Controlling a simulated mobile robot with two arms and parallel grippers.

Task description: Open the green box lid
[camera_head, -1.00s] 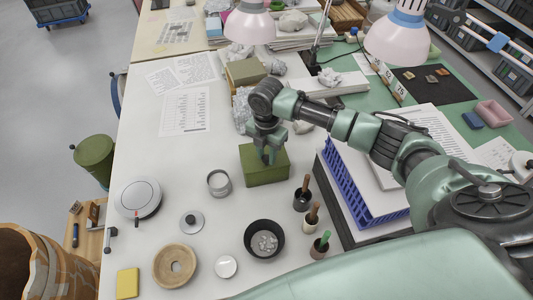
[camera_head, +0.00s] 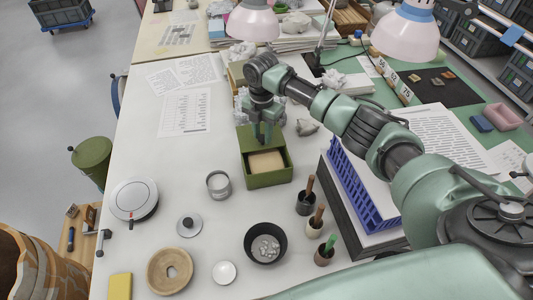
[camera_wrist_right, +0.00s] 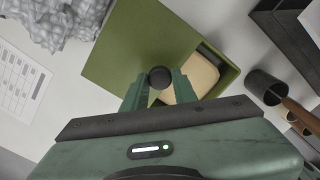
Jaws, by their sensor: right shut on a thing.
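The green box (camera_head: 272,181) stands on the white table with its front part uncovered, and a tan block (camera_head: 266,161) shows inside. Its flat green lid (camera_head: 246,137) is shifted toward the back and still overlaps the rear of the box. My right gripper (camera_head: 262,136) is over the lid. In the right wrist view the gripper (camera_wrist_right: 158,88) is shut on the lid's dark round knob (camera_wrist_right: 160,76). The lid there (camera_wrist_right: 140,40) hides part of the box (camera_wrist_right: 229,74). I cannot tell whether the lid rests on the box. My left gripper is out of view.
Crumpled grey paper (camera_wrist_right: 58,20) lies close beside the lid. Brush pots (camera_head: 305,203), a black bowl (camera_head: 265,243) and a metal ring (camera_head: 218,184) stand near the box. A blue rack (camera_head: 357,190) is at right.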

